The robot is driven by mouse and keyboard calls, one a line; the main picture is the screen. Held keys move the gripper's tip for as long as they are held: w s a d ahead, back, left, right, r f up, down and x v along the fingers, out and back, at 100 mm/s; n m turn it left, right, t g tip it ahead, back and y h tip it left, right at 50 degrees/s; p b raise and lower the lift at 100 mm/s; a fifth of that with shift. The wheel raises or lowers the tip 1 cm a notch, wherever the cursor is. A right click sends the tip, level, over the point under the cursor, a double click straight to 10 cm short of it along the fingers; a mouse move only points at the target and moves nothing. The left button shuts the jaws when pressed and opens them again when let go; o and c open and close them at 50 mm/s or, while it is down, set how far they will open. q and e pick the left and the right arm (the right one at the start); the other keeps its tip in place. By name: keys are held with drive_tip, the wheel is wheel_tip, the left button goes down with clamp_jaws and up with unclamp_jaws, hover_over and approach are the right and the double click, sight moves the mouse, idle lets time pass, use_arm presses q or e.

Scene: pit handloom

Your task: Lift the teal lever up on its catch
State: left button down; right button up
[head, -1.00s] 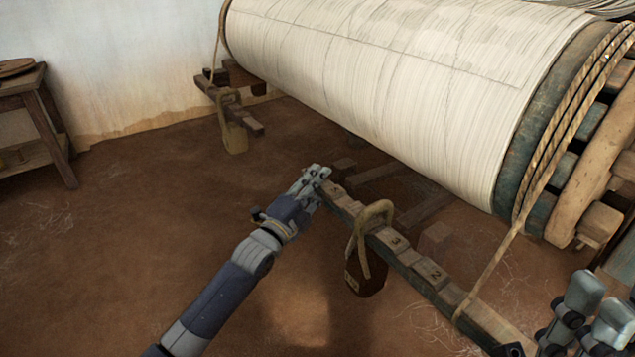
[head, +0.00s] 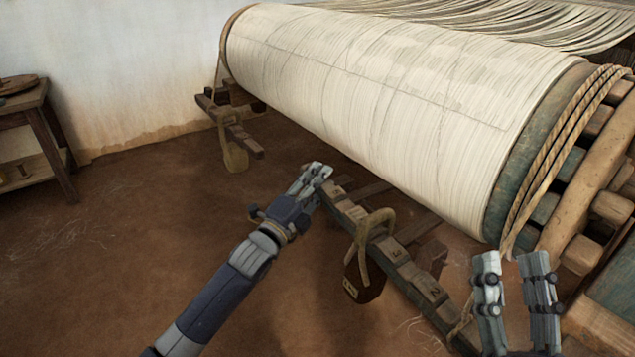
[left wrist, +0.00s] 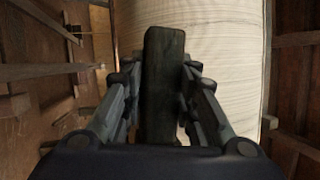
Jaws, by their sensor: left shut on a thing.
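The lever is a long wooden bar (head: 402,270) with numbered notches, running from mid-floor toward the lower right in the head view. In the left wrist view its end (left wrist: 163,85) looks dark greenish. My left gripper (head: 322,172) is shut on this far end, with a finger along each side of the bar (left wrist: 160,90). A weight (head: 362,277) hangs by a loop (head: 374,222) from the bar's middle. My right gripper (head: 514,258) is open, fingers upright, in front of the bar's near part and hiding some of it. I cannot make out the catch.
A large roller wound with cream warp (head: 390,90) stands behind the bar. Rope (head: 560,145) wraps its near end beside a spoked wheel (head: 603,170). Another weighted bar (head: 232,128) is at the back left. A small table (head: 42,125) stands far left. Floor at left is clear.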

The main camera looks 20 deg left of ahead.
use_arm(q)
drive_tip(key=shift+f, duration=0.45)
drive_tip(key=c, duration=1.2)
unclamp_jaws()
drive_tip(key=shift+a, duration=0.1)
drive_tip(key=shift+c, duration=0.2)
drive_tip(key=shift+r, duration=0.1)
drive_tip(key=shift+s, duration=0.15)
drive_tip(key=v, duration=1.1)
drive_tip(key=shift+s, duration=0.4)
drive_tip(key=shift+a, duration=0.1)
